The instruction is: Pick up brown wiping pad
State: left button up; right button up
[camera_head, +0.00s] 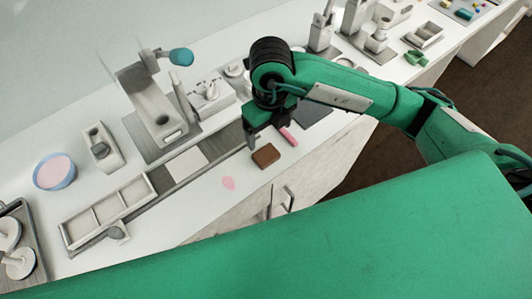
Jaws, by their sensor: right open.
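The brown wiping pad (265,155) is a small brown block lying flat near the front edge of the white counter (216,205). My right gripper (251,142) hangs from the green arm that comes in from the right. It points down just above and slightly left of the pad and is open. I cannot tell how high it is above the counter. A pink bar (288,136) lies right of the pad. My left gripper is not in view.
A pink patch (228,183) lies on the counter left of the pad. A dark mat (312,112) lies behind the pink bar.

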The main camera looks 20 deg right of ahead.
aim_at(267, 154)
notch_tip(267, 154, down, 4)
jog(key=shift+r, duration=0.1)
jog(key=f+p, duration=0.2)
jog(key=f, duration=0.2)
jog(key=shift+s+a+f+p, duration=0.1)
jog(key=shift+a+f+p, duration=0.15)
jog(key=shift+a+p, duration=0.15)
jog(key=shift+f, duration=0.55)
jog(key=c, duration=1.1)
